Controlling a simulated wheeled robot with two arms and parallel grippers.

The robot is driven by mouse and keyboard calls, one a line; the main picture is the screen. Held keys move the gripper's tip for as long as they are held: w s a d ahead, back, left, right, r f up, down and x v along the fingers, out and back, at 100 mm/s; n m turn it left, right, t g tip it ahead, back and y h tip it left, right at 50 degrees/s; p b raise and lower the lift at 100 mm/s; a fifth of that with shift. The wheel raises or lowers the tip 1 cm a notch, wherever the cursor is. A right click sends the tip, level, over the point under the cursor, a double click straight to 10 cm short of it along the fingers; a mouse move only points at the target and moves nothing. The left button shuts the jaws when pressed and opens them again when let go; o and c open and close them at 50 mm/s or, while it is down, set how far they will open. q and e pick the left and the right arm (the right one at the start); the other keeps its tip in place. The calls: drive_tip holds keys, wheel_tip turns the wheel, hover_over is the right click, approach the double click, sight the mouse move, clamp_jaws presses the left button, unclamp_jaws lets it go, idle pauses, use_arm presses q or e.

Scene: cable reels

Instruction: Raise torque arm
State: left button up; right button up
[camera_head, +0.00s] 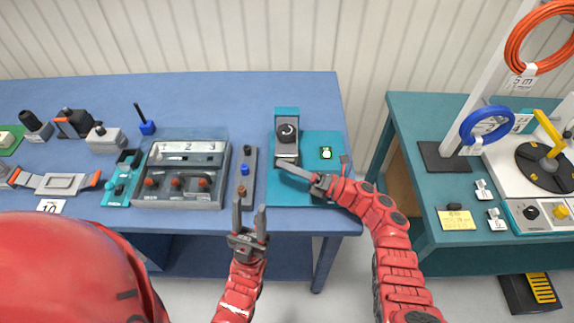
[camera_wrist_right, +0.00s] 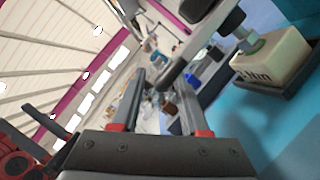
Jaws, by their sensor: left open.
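The torque device (camera_head: 287,135), a grey unit with a round black dial, stands on the teal mat (camera_head: 318,180) at the right end of the blue table. My right gripper (camera_head: 298,171) is at its front edge, low over the mat. In the right wrist view its fingers (camera_wrist_right: 160,88) stand apart. A grey bar (camera_wrist_right: 205,42), perhaps the torque arm, slants down towards them; I cannot tell whether it touches. A pale block marked Nm (camera_wrist_right: 272,62) is beside it. My left gripper (camera_head: 250,222) is open and empty in front of the table edge.
A grey box numbered 1, 2, 3 (camera_head: 182,188) and a narrow button strip (camera_head: 246,178) stand left of the mat. A teal table (camera_head: 420,205) with cable reels stands at right, across a gap.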

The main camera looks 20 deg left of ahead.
clamp_jaws()
idle(1.3)
